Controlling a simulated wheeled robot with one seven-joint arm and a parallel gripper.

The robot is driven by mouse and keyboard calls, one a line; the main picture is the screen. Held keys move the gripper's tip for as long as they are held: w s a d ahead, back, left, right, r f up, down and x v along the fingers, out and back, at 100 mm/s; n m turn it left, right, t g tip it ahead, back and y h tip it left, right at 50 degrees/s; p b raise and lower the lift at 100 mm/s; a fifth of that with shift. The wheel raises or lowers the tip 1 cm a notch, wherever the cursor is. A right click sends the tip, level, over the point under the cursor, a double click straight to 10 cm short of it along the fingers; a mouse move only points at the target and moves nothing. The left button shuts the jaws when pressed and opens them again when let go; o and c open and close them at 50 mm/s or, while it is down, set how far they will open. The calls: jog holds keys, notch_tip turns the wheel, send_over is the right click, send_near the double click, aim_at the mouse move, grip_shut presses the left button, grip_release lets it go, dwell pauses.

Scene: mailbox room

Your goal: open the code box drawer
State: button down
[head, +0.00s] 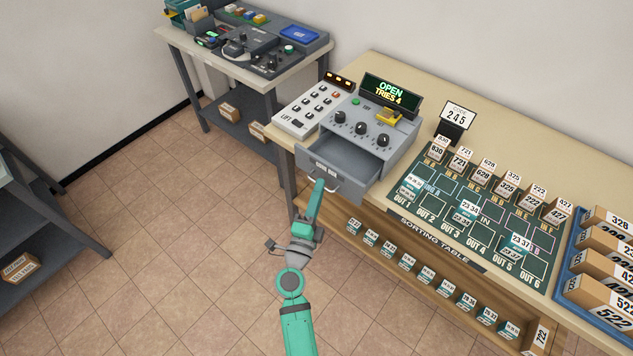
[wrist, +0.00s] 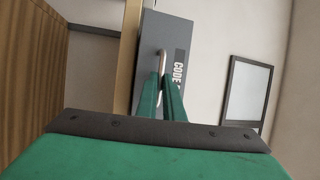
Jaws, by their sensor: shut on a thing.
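The grey code box (head: 366,128) stands at the left end of the sorting table, with three dark knobs and a display reading "OPEN TRIES 4". Its drawer (head: 350,158) is pulled out toward me, and the visible inside looks empty. My gripper (head: 318,184) is at the drawer front and shut on its handle (head: 326,186). In the wrist view, the green fingers (wrist: 163,88) close around the pale metal handle (wrist: 162,62) on the drawer front (wrist: 150,40), beside partly hidden "CODE" lettering.
A side table (head: 250,60) stands at the back left. The tiled floor (head: 180,220) left of my arm is clear.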

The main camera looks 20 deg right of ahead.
jog(key=shift+s+a, duration=0.2)
jog(key=shift+a, duration=0.1)
jog(key=c, duration=1.9)
grip_release()
jog(key=shift+d, duration=0.1)
jog(key=v, duration=1.1)
jog(key=s+a+n+y, duration=0.3)
jog(key=s+n, duration=0.5)
jog(key=s, duration=0.1)
jog(key=s+a+n+g+y, duration=0.1)
jog(key=s+a+n+y, duration=0.2)
jog(key=s+n, duration=0.5)
jog(key=s+a+n+y, duration=0.3)
jog(key=s+n+y, duration=0.2)
jog(key=s+n, duration=0.3)
jog(key=shift+s+a, duration=0.25)
jog(key=shift+s, duration=1)
